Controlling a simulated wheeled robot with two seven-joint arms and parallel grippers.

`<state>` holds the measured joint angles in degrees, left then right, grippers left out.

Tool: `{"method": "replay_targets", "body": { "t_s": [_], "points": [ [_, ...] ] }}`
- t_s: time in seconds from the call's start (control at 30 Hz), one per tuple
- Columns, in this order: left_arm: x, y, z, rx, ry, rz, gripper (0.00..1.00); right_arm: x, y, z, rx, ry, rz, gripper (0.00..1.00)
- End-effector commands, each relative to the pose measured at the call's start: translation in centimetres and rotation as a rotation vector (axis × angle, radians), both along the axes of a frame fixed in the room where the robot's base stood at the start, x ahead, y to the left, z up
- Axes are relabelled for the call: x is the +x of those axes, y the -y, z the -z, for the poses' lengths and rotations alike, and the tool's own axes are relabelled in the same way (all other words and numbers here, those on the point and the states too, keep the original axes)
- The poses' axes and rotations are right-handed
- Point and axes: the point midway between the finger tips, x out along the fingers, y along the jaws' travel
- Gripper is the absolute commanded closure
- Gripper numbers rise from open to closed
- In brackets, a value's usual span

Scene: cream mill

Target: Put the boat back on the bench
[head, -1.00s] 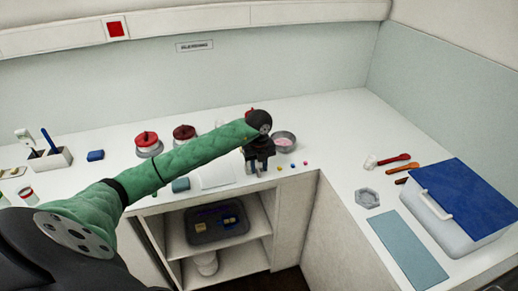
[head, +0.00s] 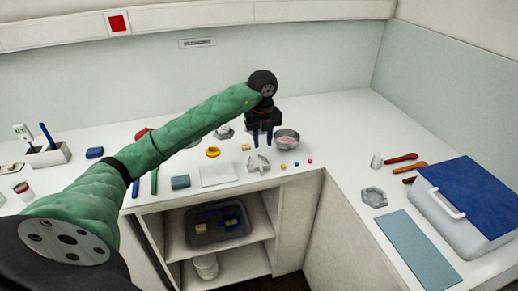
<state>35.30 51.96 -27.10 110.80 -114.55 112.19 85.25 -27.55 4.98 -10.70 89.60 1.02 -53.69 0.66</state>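A pale grey boat (head: 258,163) with an angular rim stands on the white back bench (head: 325,130), near its front edge. A second grey, angular boat-like dish (head: 374,197) lies on the right-hand bench. My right gripper is out of view.
A metal bowl with pink contents (head: 286,139) stands close to the right of my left gripper. A yellow ring (head: 213,152), white sheet (head: 218,174) and small coloured beads lie nearby. A blue-lidded box (head: 465,200) and blue-grey mat (head: 416,248) occupy the right bench.

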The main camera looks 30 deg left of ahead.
Motion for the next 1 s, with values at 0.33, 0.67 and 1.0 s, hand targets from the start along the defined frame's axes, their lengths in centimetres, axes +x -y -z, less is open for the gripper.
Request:
{"method": "replay_targets", "body": {
  "t_s": [0.33, 0.67, 1.0],
  "points": [
    [-0.7, 14.0, 6.7, -0.573, 0.081, 0.237, 0.70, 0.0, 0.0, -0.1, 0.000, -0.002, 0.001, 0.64],
    [-1.6, 26.7, 7.7, -1.339, 0.369, 0.127, 0.70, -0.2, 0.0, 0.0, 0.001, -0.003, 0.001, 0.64],
    [1.1, 25.1, 14.9, -1.666, 0.705, -0.607, 0.70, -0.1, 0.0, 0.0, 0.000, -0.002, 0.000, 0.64]
  ]
}}
